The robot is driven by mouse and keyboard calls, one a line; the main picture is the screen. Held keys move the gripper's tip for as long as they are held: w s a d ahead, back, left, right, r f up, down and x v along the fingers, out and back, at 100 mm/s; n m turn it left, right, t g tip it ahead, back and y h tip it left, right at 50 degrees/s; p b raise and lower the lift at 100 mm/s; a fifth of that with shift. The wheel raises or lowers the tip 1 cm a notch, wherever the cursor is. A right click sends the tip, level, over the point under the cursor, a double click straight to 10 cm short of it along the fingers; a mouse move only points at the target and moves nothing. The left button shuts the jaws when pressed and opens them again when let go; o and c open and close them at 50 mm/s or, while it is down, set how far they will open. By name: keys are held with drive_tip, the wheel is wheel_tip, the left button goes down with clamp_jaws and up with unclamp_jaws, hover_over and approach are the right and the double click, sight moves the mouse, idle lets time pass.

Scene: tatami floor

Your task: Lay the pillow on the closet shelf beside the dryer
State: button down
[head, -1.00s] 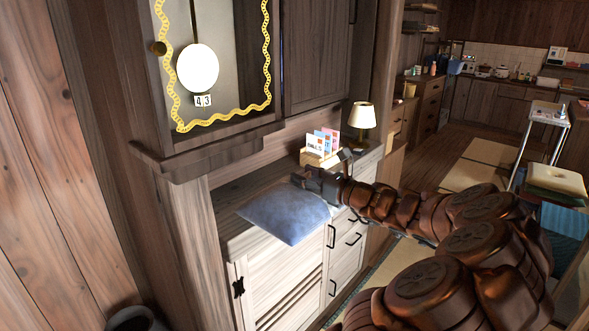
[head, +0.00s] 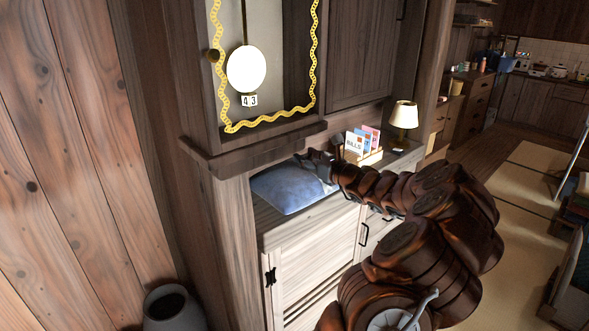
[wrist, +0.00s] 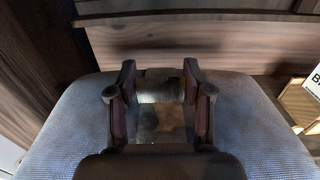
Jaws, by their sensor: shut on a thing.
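The blue-grey pillow (head: 288,190) is at the wooden cabinet's counter (head: 268,228), in the recess below the upper doors. Whether it rests on the counter or hangs just above is unclear. My gripper (head: 312,160) is at the pillow's far right part, shut on it. In the wrist view the pillow (wrist: 255,115) spreads on both sides of my gripper (wrist: 160,85), with the recess's back board close beyond. I see no dryer, and I see no shelf clearly marked as the closet's.
A letter rack (head: 362,148) with cards stands right of the pillow, close to my gripper, and a lit lamp (head: 404,117) stands farther right. A wall clock (head: 246,68) hangs above. A grey pot (head: 172,308) stands on the floor at lower left. Tatami floor (head: 505,215) lies open at right.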

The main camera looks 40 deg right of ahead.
drive_tip(key=w+p, duration=0.1)
drive_tip(key=w, duration=0.3)
drive_tip(key=shift+w, duration=0.35)
wheel_tip(320, 180, down, 3)
drive_tip(key=shift+w+r+p, duration=0.1)
drive_tip(key=shift+r+p, duration=0.1)
drive_tip(key=shift+p, duration=0.25)
drive_tip(key=shift+f+p, duration=0.65)
drive_tip(key=shift+f, duration=1.05)
drive_tip(key=shift+w+f+p, duration=0.2)
drive_tip(key=shift+f+p, duration=0.2)
drive_tip(key=shift+f, duration=0.1)
drive_tip(key=shift+f, duration=0.15)
drive_tip(key=shift+c, duration=2.3)
unclamp_jaws()
